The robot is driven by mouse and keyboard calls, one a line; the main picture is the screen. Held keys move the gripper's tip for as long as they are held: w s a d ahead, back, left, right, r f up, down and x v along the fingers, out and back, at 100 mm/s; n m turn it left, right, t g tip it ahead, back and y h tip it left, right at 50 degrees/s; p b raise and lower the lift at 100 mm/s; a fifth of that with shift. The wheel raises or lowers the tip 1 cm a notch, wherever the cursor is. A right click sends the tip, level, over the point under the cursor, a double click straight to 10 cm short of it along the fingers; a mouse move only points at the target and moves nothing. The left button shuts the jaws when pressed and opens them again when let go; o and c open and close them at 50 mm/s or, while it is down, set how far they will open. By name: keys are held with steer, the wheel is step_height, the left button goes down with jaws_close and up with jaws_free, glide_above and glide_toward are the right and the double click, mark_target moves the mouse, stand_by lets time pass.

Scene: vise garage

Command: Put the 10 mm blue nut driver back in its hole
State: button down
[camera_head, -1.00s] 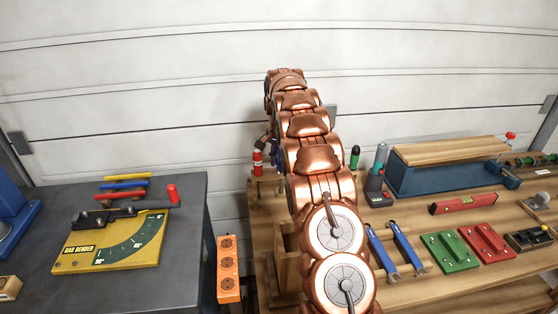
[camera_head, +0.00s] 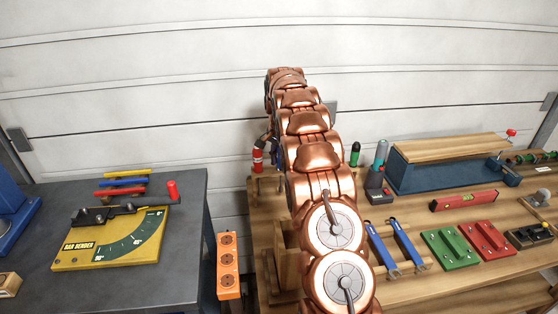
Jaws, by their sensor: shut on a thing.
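My copper-coloured arm rises through the middle of the head view and hides most of the work at its far end. Part of my gripper (camera_head: 266,139) shows as a small dark shape at the arm's left edge. A small bit of blue (camera_head: 273,153), seemingly the blue nut driver's handle, shows just below it. The gripper appears shut on it. A red-handled driver (camera_head: 258,160) stands upright just left of the gripper, over the wooden rack (camera_head: 256,184). The rack's holes and the blue driver's lower end are hidden, so I cannot tell how they line up.
A green-topped driver (camera_head: 354,154) stands right of my arm. Blue wrenches (camera_head: 407,245), green and red blocks (camera_head: 449,249), and a red level (camera_head: 464,202) lie on the wooden bench. A dark table with a yellow bar bender (camera_head: 110,240) is left, beyond an orange socket strip (camera_head: 228,266).

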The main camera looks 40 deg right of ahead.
steer(key=shift+f, duration=0.3)
stand_by(0.4)
steer(key=c, duration=0.8)
jaws_free()
steer(key=shift+o, duration=0.3)
steer(key=o, duration=0.3)
steer(key=shift+r, duration=0.1)
steer(key=shift+r+p, duration=0.8)
steer(key=shift+r, duration=2.6)
